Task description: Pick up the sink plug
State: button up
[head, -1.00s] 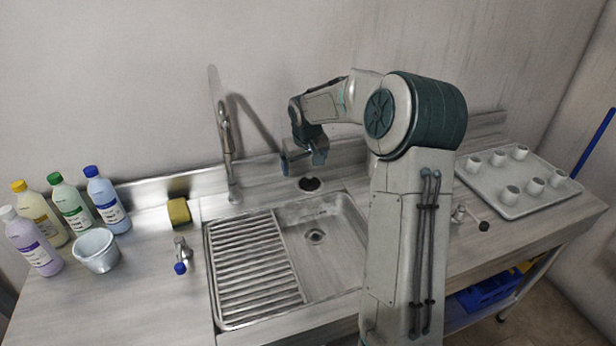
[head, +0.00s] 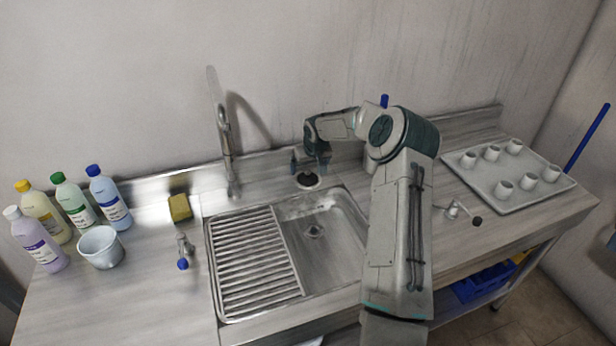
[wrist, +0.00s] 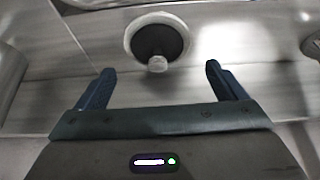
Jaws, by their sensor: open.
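The sink plug (head: 307,181) is a dark round disc with a pale rim and lies on the steel counter just behind the sink basin. In the wrist view the plug (wrist: 158,38) shows its dark face and a small pale knob at its near edge. My gripper (head: 309,168) is just above the plug in the head view, with its jaws apart and nothing between them. In the wrist view my gripper (wrist: 160,69) has one finger on each side of the knob's line, and the knob sits close to the gap between the fingertips. I cannot tell the exact height above it.
A tall tap (head: 227,150) stands left of my gripper. The sink basin (head: 345,250) with a ribbed drainer (head: 255,262) lies in front. A sponge (head: 180,208), a bucket (head: 101,247) and several bottles are left. A tray (head: 480,180) of cups is right.

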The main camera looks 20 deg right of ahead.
aim_at(308, 171)
jog(key=shift+w+p+x, duration=0.2)
jog(key=shift+p+x, duration=0.4)
jog(key=shift+x, duration=0.45)
jog(key=shift+w+p+x, duration=0.15)
jog(key=shift+p+x, duration=0.4)
jog(key=shift+x, duration=0.5)
jog(key=shift+w+d+f, duration=0.2)
jog(key=shift+f, duration=0.25)
jog(key=c, duration=1.1)
